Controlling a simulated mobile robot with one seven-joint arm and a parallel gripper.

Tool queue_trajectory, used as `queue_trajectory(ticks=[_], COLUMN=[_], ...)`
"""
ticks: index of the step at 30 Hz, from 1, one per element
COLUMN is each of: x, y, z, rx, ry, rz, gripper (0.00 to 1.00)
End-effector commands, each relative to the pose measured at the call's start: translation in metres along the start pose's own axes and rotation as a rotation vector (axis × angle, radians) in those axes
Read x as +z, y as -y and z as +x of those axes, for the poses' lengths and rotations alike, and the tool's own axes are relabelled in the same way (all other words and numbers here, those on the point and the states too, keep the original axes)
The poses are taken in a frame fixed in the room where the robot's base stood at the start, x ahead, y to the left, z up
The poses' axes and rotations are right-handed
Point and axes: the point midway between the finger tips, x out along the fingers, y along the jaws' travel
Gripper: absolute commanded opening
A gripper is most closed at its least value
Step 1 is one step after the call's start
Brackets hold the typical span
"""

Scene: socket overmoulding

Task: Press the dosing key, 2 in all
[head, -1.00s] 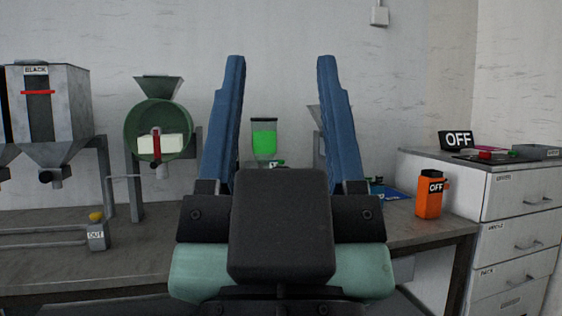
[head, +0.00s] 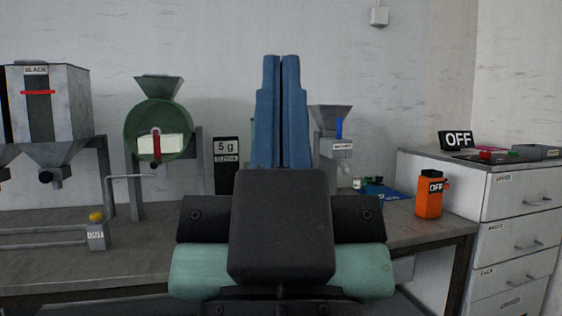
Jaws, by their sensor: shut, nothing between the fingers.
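My gripper (head: 281,62) stands in the middle of the head view with its two blue fingers upright and shut together, with nothing between them. Behind it on the bench is a dark box with a "5 g" label (head: 226,147), showing just left of the fingers. A thin sliver of a green-filled container shows at the left edge of the fingers; the rest of it is hidden. I cannot make out a dosing key; it may be behind my gripper.
A green round machine with a funnel (head: 158,115) and a grey hopper (head: 50,110) stand left. A small grey hopper (head: 331,120) stands right of the fingers. An orange "OFF" box (head: 429,196) sits near the bench's right end, beside white drawers (head: 515,215).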

Motion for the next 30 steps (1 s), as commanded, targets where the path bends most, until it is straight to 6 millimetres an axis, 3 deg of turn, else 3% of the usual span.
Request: queue_trajectory(ticks=[23, 30], x=[-0.001, -0.025], y=[0.0, 0.0], z=[0.002, 0.026], rx=[0.0, 0.0], ry=[0.0, 0.0], rz=[0.0, 0.0], gripper=[0.0, 0.0])
